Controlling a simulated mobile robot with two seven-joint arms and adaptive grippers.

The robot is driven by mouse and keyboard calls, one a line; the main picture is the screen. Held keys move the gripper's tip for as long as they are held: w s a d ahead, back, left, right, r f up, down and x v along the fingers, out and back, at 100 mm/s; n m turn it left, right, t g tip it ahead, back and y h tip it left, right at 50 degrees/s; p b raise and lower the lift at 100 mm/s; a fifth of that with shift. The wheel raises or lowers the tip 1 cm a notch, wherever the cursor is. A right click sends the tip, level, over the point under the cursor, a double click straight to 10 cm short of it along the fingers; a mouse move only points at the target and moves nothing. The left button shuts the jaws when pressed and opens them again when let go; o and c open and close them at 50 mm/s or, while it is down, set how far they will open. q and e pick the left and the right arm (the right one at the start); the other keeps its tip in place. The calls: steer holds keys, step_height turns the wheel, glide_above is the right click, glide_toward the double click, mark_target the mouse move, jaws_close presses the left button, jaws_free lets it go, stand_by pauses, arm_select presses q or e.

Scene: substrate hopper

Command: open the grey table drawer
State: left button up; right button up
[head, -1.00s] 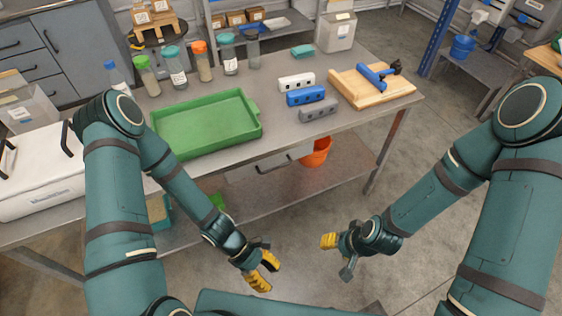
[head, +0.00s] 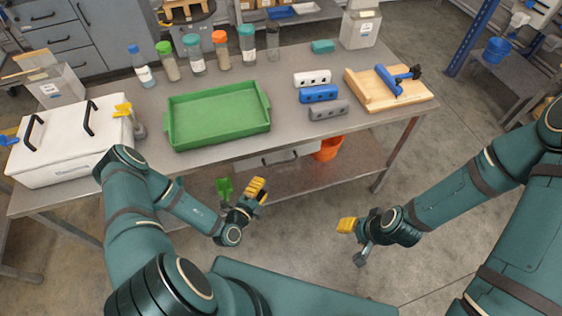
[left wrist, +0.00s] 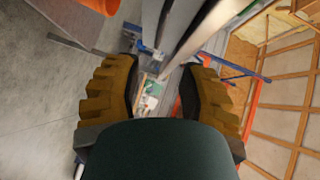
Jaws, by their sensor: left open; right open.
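The grey table drawer (head: 290,154) sits under the front edge of the table, its handle (head: 264,161) on the front. It looks closed, though the tabletop hides most of it. My left gripper (head: 259,190) is open and empty, in front of and a little below the drawer, apart from the handle. In the left wrist view my left gripper (left wrist: 160,88) shows two spread yellow fingers with nothing held between them. My right gripper (head: 355,240) is open and empty over the floor, to the right and well short of the table.
The steel table (head: 230,165) holds a green tray (head: 218,135), a white lidded box (head: 65,150), several bottles, three blocks and a wooden board (head: 415,102). An orange bucket (head: 328,148) stands right beside the drawer. A green hand tool (head: 224,188) shows near my left gripper.

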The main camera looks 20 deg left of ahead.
mark_target(279, 163)
arm_select(q)
steer(key=b+x, duration=0.1)
steer(key=x, duration=1.2)
steer(key=shift+d, duration=0.15)
steer(key=shift+c, duration=0.4)
steer(key=shift+s, duration=0.1)
jaws_close()
